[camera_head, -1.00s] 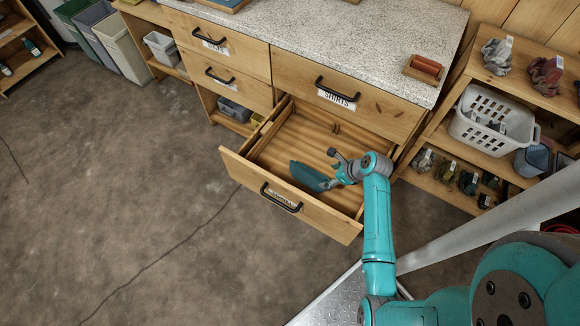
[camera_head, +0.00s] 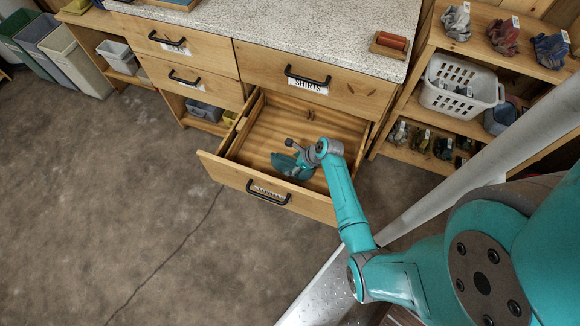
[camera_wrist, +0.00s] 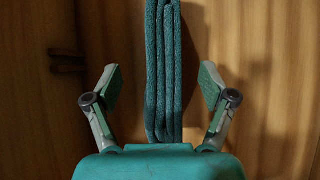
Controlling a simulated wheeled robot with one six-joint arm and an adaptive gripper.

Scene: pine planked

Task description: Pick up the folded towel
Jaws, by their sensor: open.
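The folded towel (camera_wrist: 163,70) is dark teal and shows its folded layers edge-on in the wrist view. It lies in the open lower drawer (camera_head: 268,203), and in the head view the towel (camera_head: 284,164) is partly hidden by my arm. My gripper (camera_wrist: 160,88) is open, with one finger on each side of the towel. There is a visible gap between each finger and the towel. In the head view my gripper reaches down into the drawer, and its fingertips cannot be made out there.
The shut drawer labelled SHIRTS (camera_head: 305,82) sits above the open one, under a speckled countertop (camera_head: 300,30). A shelf at the right holds a white basket (camera_head: 455,92) and several small bundles. Bins (camera_head: 75,55) stand at the far left. The floor at the left is clear.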

